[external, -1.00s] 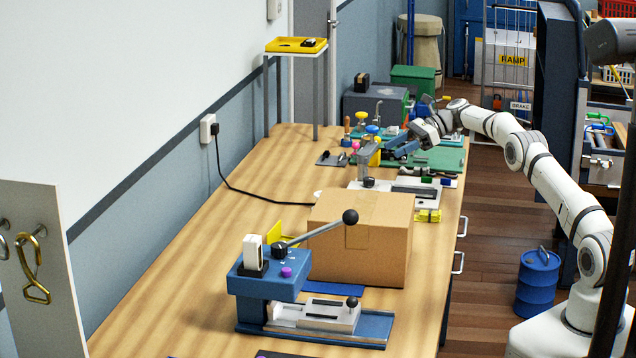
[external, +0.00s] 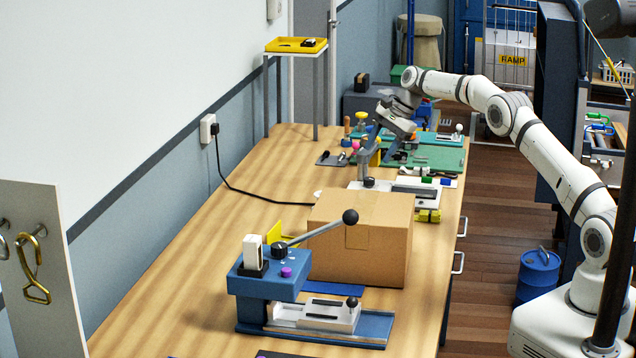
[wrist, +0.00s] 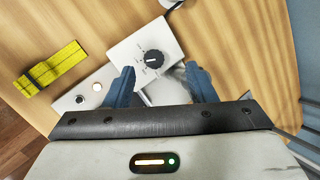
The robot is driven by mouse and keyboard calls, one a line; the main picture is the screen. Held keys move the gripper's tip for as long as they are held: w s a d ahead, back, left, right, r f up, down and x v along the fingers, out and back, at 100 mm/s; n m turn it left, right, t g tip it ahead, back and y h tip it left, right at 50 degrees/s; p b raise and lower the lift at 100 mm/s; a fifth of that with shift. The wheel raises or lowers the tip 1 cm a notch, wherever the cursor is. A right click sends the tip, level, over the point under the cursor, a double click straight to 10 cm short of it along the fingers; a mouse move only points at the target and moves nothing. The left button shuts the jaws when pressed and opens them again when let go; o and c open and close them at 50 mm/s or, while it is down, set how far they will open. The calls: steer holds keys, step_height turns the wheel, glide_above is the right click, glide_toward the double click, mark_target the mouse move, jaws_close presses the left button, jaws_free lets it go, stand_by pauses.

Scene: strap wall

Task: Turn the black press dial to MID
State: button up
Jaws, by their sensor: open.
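The black press dial (wrist: 154,59) is a round knob on a white square panel (wrist: 135,42) in the wrist view. It has a light pointer mark, and the small labels around it are too small to read. A grey press part (wrist: 165,92) is partly visible below the panel, between my fingers. My gripper (wrist: 163,82) is open and empty, its two blue fingers apart below the dial in the picture and not touching it. In the external view my gripper (external: 379,132) hangs over the grey press (external: 366,163) at the bench's far part; its fingertips are hard to make out.
In the external view a cardboard box (external: 360,235) stands in front of the press, and a blue lever press (external: 270,280) stands nearer. Green mats with small tools (external: 440,157) lie behind.

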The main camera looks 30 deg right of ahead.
steer(key=s+a+r+n+t+h+p, duration=0.2)
steer(key=a+r+n+h+p, duration=0.3)
steer(key=n, duration=0.5)
steer(key=h+b, duration=0.1)
glide_toward(369, 179)
steer(key=p+x, duration=0.2)
steer(key=x, duration=0.6)
steer(key=shift+w+d+f, duration=0.1)
steer(key=shift+w+f, duration=0.05)
steer(key=shift+w, duration=0.05)
steer(key=c, duration=1)
